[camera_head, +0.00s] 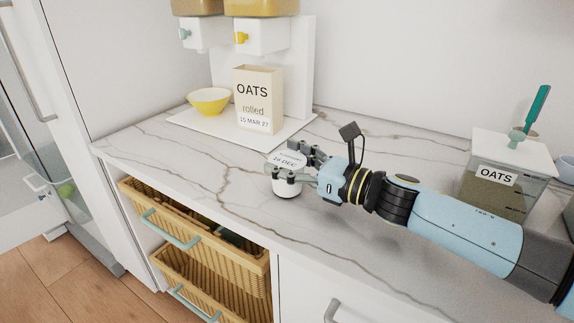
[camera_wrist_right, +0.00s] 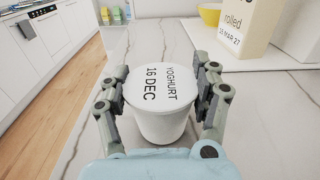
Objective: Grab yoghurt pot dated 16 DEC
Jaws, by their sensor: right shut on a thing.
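The yoghurt pot (camera_head: 287,187) is small and white, with a lid that reads 16 DEC. It is upright on the marble counter near its front edge; I cannot tell whether its base touches the counter. In the right wrist view the pot (camera_wrist_right: 160,120) shows its lid with YOGHURT 16 DEC. My right gripper (camera_head: 291,167) is shut on the pot, its fingers on both sides, and they also show in the right wrist view (camera_wrist_right: 160,97). My left gripper is in neither view.
A beige OATS rolled box (camera_head: 258,90) and a yellow bowl (camera_head: 209,103) stand on a white board behind. Wicker drawers (camera_head: 230,257) stand open below the counter's front edge.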

